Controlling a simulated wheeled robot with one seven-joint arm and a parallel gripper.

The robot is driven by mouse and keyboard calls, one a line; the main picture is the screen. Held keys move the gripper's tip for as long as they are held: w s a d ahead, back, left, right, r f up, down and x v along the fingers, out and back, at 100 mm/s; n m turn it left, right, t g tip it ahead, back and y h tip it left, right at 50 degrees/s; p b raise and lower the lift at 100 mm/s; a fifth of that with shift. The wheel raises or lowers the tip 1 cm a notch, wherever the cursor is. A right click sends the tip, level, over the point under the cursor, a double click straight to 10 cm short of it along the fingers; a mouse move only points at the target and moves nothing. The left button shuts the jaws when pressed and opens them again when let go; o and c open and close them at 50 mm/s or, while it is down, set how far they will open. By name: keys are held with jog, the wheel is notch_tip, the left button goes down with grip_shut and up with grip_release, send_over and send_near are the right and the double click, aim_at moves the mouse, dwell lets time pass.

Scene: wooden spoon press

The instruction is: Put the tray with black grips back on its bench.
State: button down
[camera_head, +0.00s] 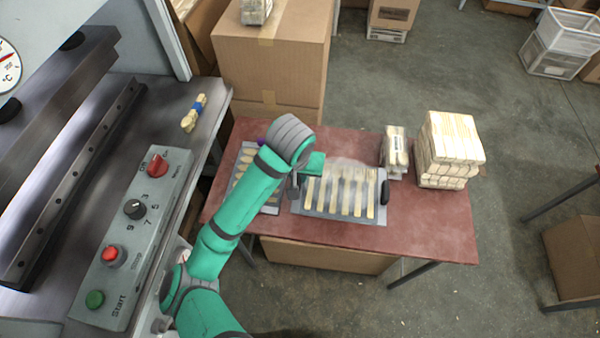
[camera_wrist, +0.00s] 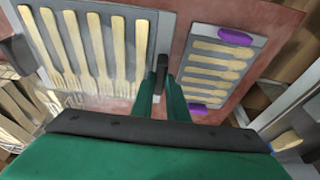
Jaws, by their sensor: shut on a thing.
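The grey tray with black grips (camera_head: 325,207) is over the right-middle of the red bench (camera_head: 425,230) and holds a row of wooden utensils. I cannot tell whether it touches the bench top or hovers slightly. Its far black grip (camera_head: 385,192) is free on the right. My gripper (camera_head: 296,187) is shut on the near grip at the tray's left end. The wrist view shows this grip (camera_wrist: 162,66) between my fingers, with the tray (camera_wrist: 150,90) on the left. A pale haze lies over the tray's back edge.
A second tray with purple grips (camera_wrist: 215,43) lies close beside it, partly hidden by my arm in the head view. Stacked wooden pieces (camera_head: 452,150) and a smaller bundle (camera_head: 395,152) stand at the bench's back right. The press panel (camera_head: 135,235) is on the left. A cardboard box (camera_head: 270,60) stands behind.

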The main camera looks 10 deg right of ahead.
jog(key=w+f, duration=0.6)
jog(key=shift+w+d+f, duration=0.1)
jog(key=shift+w+f, duration=0.1)
jog(key=shift+w, duration=0.05)
jog(key=shift+s+x, duration=0.15)
jog(key=shift+x, duration=0.7)
jog(key=shift+s+x, duration=0.1)
jog(key=shift+x, duration=0.75)
jog(key=shift+f, duration=0.1)
jog(key=c, duration=1.7)
grip_release()
jog(key=shift+c, duration=0.2)
